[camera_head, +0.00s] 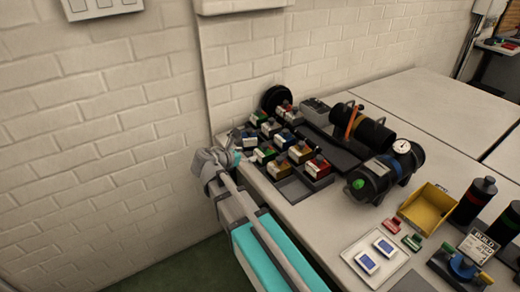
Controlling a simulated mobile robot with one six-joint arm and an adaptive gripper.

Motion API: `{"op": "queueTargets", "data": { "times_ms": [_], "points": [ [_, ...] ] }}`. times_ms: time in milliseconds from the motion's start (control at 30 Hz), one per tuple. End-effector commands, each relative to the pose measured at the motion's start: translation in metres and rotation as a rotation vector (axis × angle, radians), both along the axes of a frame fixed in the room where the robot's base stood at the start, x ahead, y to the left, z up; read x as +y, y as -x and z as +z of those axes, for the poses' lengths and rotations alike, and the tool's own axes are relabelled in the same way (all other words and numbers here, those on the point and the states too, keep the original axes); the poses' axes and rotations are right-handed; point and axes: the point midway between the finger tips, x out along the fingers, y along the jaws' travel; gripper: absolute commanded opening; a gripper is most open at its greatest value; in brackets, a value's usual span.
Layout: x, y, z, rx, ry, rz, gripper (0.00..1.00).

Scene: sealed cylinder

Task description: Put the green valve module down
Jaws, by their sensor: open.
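A small module with a green body (265,155) sits at the near left of a group of similar modules at the table's left end. I take it to be the green valve module; the view is too small to be sure. My gripper (240,156) is open at the table's left edge, just left of this module. I see nothing held between its fingers. My wrist hides part of the table edge, and I cannot tell whether a fingertip touches the module.
Red, blue and yellow modules crowd the rack, with an empty dark tray (293,189) in front. A black cylinder with a gauge (377,178), a yellow bin (430,208) and a white tray (351,256) stand to the right. A brick wall (110,130) rises at left.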

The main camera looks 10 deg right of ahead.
Motion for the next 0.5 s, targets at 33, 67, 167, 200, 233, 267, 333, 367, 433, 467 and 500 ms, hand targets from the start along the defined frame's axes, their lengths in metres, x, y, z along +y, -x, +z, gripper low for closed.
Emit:
{"op": "queueTargets", "data": {
  "times_ms": [33,67,167,200,233,267,333,367,433,467,500],
  "points": [
    [0.0044,-0.0016,0.0026,0.007,0.020,0.016,0.81],
    [0.0061,-0.0021,0.0036,0.011,0.030,0.024,0.81],
    [0.0100,-0.0028,0.0055,0.016,0.051,0.039,0.81],
    [0.0109,-0.0028,0.0058,0.018,0.054,0.042,0.81],
    [0.0114,-0.0028,0.0059,0.018,0.055,0.043,0.81],
    [0.0118,-0.0027,0.0059,0.018,0.055,0.044,0.81],
    [0.0124,-0.0026,0.0057,0.018,0.053,0.045,0.81],
    [0.0125,-0.0026,0.0057,0.018,0.053,0.045,0.81],
    [0.0128,-0.0025,0.0057,0.018,0.053,0.045,0.81],
    [0.0129,-0.0026,0.0056,0.017,0.053,0.045,0.81],
    [0.0128,-0.0027,0.0054,0.018,0.052,0.045,0.81]
  ]
}}
